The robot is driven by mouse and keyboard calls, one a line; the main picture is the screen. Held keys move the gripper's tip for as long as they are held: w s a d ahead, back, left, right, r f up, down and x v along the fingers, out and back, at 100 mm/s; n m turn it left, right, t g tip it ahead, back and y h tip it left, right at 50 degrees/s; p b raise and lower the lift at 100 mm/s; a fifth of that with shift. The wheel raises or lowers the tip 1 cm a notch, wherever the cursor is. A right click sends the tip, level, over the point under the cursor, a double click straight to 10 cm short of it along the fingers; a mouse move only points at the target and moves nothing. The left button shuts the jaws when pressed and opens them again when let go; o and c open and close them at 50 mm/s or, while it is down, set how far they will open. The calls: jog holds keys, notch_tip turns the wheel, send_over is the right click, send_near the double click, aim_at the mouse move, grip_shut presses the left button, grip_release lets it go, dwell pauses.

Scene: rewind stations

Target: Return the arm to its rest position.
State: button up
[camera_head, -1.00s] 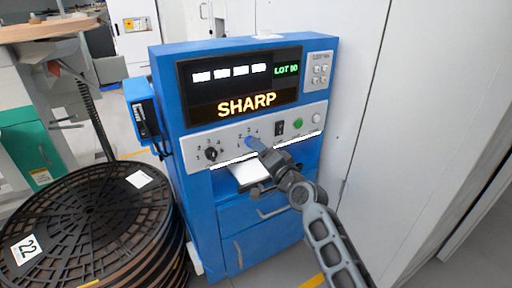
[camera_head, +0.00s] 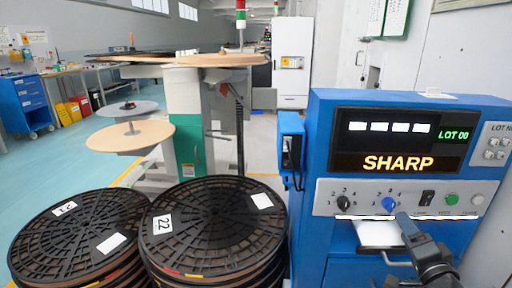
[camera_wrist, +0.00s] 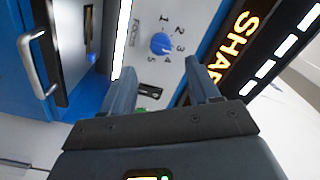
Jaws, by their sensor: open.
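My gripper (camera_head: 405,226) is at the lower right of the head view, in front of the blue machine's control panel (camera_head: 325,196). In the wrist view my gripper (camera_wrist: 160,78) has its two fingers spread with nothing between them. The blue knob (camera_head: 389,204) is on the panel, just up and left of the gripper in the head view. In the wrist view the blue knob (camera_wrist: 161,43) lies beyond the fingertips, apart from them. Most of my arm is outside the head view.
The machine's display (camera_head: 400,145) reads SHARP. A black knob (camera_head: 344,203) and a green button (camera_head: 452,199) flank the blue knob. A drawer handle (camera_wrist: 34,65) shows beside the gripper. Stacks of black reels (camera_head: 215,225) stand left of the machine. Open floor lies farther left.

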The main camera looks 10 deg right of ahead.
jog(key=s+a+f+n+g+y+p, duration=0.15)
jog(key=s+a+n, duration=0.25)
jog(key=s+a, duration=0.45)
jog(key=s+a+f+n+p, duration=0.1)
jog(key=s+a+f+n, duration=0.35)
jog(key=s, duration=0.75)
jog(key=s+a+r+n+y+p, duration=0.1)
jog(key=s+a+r+n, duration=0.1)
jog(key=s, duration=0.4)
jog(key=s+a+r+n+y+p, duration=0.1)
jog(key=s+a+r+n, duration=0.1)
jog(key=s+a+r, duration=0.3)
jog(key=s+a+r+n+g+y+p, duration=0.1)
jog(key=s+a+r+n, duration=0.2)
jog(key=s+r, duration=0.3)
jog(key=shift+s+a, duration=0.2)
jog(key=shift+s, duration=0.5)
jog(key=shift+y, duration=0.25)
